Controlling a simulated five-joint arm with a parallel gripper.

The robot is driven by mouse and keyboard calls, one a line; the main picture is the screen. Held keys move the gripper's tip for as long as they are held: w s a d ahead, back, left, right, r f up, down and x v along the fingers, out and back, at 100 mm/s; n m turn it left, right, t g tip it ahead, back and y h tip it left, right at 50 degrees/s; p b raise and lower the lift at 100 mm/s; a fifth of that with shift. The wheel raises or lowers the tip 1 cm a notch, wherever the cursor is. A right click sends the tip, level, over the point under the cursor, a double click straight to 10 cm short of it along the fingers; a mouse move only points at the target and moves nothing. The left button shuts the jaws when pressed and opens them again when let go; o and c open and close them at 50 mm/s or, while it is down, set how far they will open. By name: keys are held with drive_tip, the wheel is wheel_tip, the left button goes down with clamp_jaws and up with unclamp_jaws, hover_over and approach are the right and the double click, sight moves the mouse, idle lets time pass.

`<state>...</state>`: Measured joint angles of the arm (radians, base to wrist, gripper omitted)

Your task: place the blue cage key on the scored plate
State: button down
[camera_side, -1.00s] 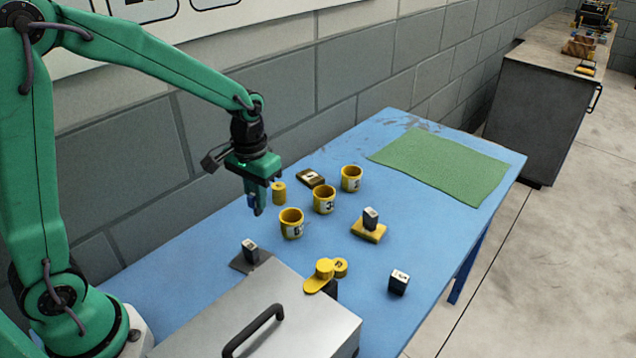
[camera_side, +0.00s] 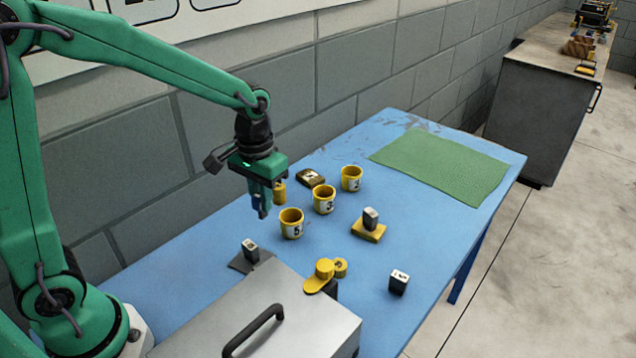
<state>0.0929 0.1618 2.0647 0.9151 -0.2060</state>
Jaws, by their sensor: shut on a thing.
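My gripper (camera_side: 263,212) points down above the blue table, left of the yellow cups. It is shut on a small blue piece (camera_side: 256,202), which looks like the blue cage key; the fingers hide most of it. Three plate-like pieces lie on the table: a dark flat plate (camera_side: 237,266) at the front with a small dark block on it, a yellow plate (camera_side: 374,236) with a dark block on it, and a brown plate (camera_side: 304,174) at the back. Scoring is too small to see, so I cannot tell which is the scored plate.
Three numbered yellow cups (camera_side: 291,228) stand in a row right of my gripper. A yellow cylinder (camera_side: 280,192) stands just behind it. A grey case (camera_side: 300,325) with a handle sits in front. A green mat (camera_side: 440,165) lies bare at the far right.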

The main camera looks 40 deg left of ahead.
drive_tip(key=shift+w, duration=0.15)
drive_tip(key=w+r+m, duration=0.1)
drive_tip(key=w+r, duration=0.1)
drive_tip(key=w, duration=1.9)
drive_tip(key=shift+a, duration=0.15)
drive_tip(key=shift+f, duration=0.1)
hover_over(310, 176)
wheel_tip(310, 176, down, 7)
drive_tip(key=shift+r, duration=0.1)
drive_tip(key=shift+f, duration=2.1)
drive_tip(key=shift+f, duration=0.15)
drive_tip(key=c, duration=1.4)
unclamp_jaws()
